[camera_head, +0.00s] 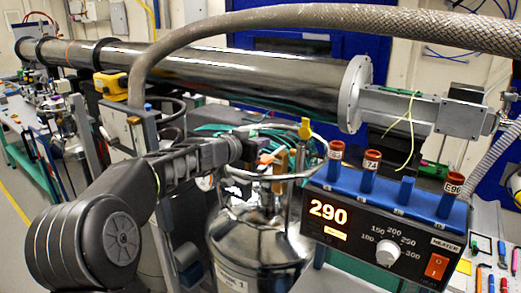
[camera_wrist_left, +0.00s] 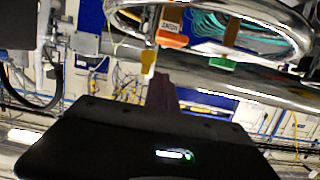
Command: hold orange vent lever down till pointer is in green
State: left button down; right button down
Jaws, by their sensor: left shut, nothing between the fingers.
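A steel dewar (camera_head: 255,238) with a ring handle stands in front of me. The orange vent lever (camera_head: 268,158) shows small among the fittings at its top. In the left wrist view the orange lever (camera_wrist_left: 172,40) is inside the ring, below a tag that seems to be lettered. My left gripper (camera_head: 256,148) is shut and empty, just beside the lever at the dewar's top; I cannot tell whether it touches it. Its fingers (camera_wrist_left: 162,92) point up towards the lever in the wrist view. No gauge pointer or green band can be made out. My right gripper is out of view.
A heater box (camera_head: 385,235) reading 290, with several vials on its blue block, stands right of the dewar. A braided hose (camera_head: 300,18) arches overhead in front of a steel beam pipe (camera_head: 230,68). A yellow knob (camera_head: 304,128) and a green tag (camera_wrist_left: 222,63) are near the lever.

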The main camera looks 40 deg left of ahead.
aim_at(265, 160)
pick_arm(q)
jog(key=shift+s+f, duration=0.2)
jog(key=shift+f, duration=1.6)
